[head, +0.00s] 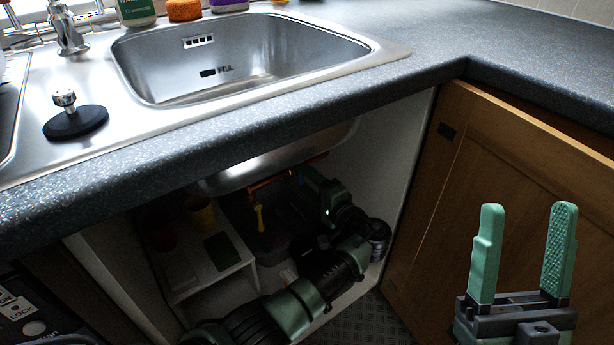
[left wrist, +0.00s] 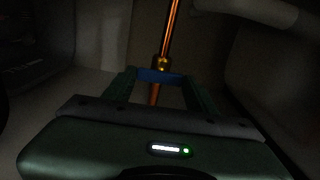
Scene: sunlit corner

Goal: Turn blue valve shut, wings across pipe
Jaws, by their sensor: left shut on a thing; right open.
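In the left wrist view, the blue valve (left wrist: 160,75) is a blue bar lying across the copper pipe (left wrist: 171,30), with a brass fitting just above it. My left gripper (left wrist: 158,82) is shut on the valve, one finger at each end of the bar. In the head view my left arm reaches into the dark cabinet under the sink, and the left gripper (head: 312,176) is by the copper pipe (head: 277,178). The valve cannot be made out there. My right gripper (head: 528,212) is open and empty in front of the wooden cabinet door.
The steel sink (head: 385,52) and grey worktop (head: 440,70) overhang the cabinet. A white shelf (head: 215,272) with dim items stands at the cabinet's left. A yellow object (head: 259,217) hangs by the pipe. The wooden door (head: 450,190) closes off the right side.

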